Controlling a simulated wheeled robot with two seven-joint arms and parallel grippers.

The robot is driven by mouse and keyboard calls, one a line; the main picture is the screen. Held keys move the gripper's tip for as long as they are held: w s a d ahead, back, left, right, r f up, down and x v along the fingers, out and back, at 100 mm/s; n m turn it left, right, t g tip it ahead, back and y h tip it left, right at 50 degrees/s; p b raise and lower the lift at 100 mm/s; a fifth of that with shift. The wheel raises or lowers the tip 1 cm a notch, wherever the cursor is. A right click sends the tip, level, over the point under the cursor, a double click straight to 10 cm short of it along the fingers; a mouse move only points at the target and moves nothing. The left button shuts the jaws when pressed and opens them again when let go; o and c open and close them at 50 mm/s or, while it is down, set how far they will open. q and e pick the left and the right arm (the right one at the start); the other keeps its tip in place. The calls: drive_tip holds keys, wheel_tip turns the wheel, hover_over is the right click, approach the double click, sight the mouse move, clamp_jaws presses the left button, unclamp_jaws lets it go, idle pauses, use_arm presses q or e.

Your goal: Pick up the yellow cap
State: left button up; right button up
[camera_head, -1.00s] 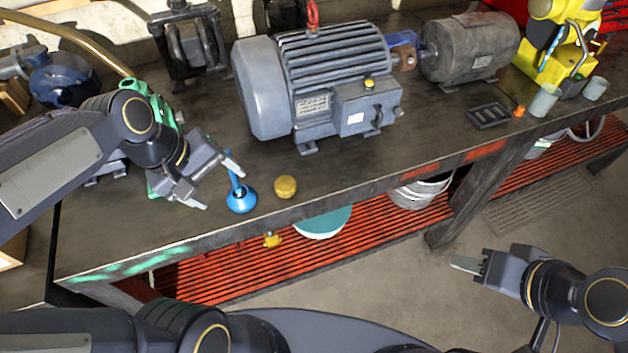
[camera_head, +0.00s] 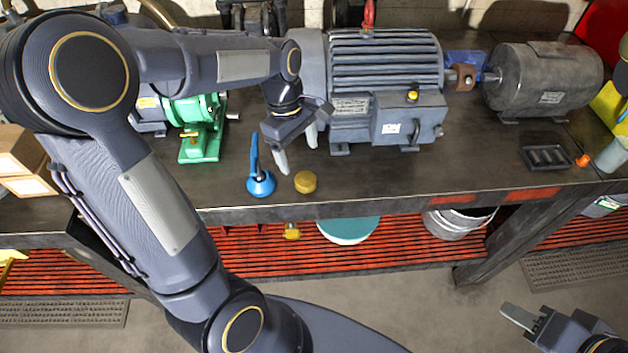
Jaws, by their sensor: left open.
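The yellow cap (camera_head: 305,182) is a small round brass-yellow piece near the front edge of the dark workbench (camera_head: 420,180). My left gripper (camera_head: 298,153) is open and empty, behind the cap, with its fingers pointing down toward it. There is a gap between the fingertips and the cap. My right gripper (camera_head: 515,325) is low at the bottom right, over the floor in front of the bench.
A large grey motor (camera_head: 385,90) is behind and to the right. A green pump (camera_head: 200,125) is at left. A black tray (camera_head: 546,154) lies at right. The bench between cap and tray is clear.

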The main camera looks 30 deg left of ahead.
sight(306, 178)
use_arm(q)
drive_tip(key=shift+w+d+f+n, duration=0.1)
drive_tip(key=shift+w+f+n, duration=0.25)
drive_tip(key=shift+f, duration=0.1)
drive_tip(key=shift+d+f, duration=0.1)
drive_tip(key=shift+f, duration=0.25)
drive_tip(key=f, duration=0.7)
drive_tip(key=shift+s+d+p, duration=0.1)
drive_tip(key=shift+d+p, duration=0.3)
drive_tip(key=shift+c, duration=0.4)
drive_tip(key=shift+r, duration=0.1)
drive_tip(key=c, duration=1)
